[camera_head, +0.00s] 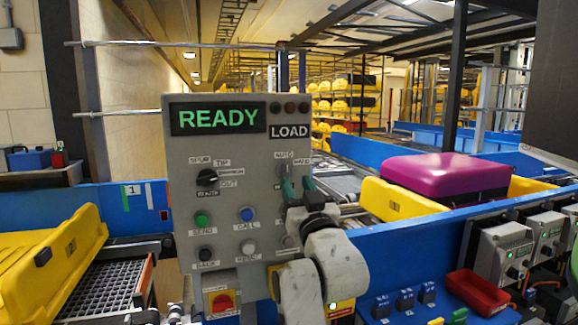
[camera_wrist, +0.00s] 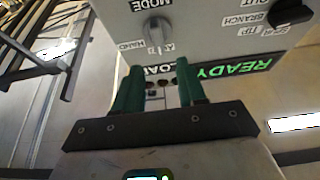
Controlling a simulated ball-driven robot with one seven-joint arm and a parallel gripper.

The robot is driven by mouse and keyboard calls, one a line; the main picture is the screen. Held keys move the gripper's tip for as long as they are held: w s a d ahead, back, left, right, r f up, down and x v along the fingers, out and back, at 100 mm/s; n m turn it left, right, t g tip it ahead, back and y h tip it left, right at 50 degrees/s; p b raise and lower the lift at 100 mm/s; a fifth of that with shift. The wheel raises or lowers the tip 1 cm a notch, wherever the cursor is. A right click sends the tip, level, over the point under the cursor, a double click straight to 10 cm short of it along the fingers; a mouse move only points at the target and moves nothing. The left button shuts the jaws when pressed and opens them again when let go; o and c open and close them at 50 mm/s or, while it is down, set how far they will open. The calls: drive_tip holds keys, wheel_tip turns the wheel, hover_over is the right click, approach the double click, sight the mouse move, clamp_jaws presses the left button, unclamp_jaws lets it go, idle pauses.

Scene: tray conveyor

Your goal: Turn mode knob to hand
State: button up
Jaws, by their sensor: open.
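The grey mode knob (camera_wrist: 157,32) is on the control panel (camera_head: 240,285), under the word MODE in the upside-down wrist view. The HAND label and a partly covered label starting with A lie on either side of its lower end there. I cannot tell exactly which label it points at. In the head view my gripper mostly hides the knob. My gripper (camera_wrist: 159,80) has two green fingers, apart with nothing between them. It also shows in front of the panel's right side in the head view (camera_head: 298,188). The knob lies beyond the fingertips, apart from them in the wrist view.
The display (camera_head: 218,118) reads READY, with a LOAD sign (camera_head: 290,132) beside it. A black selector (camera_head: 207,178) and several buttons share the panel. A red-and-yellow switch (camera_head: 222,302) is below. Yellow trays, one with a magenta case (camera_head: 432,178), stand on either side.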

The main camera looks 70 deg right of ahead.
sight(287, 167)
drive_tip(key=p+x, duration=0.1)
drive_tip(key=x, duration=0.5)
drive_tip(key=shift+w+p, duration=0.1)
drive_tip(key=shift+p, duration=0.2)
clamp_jaws()
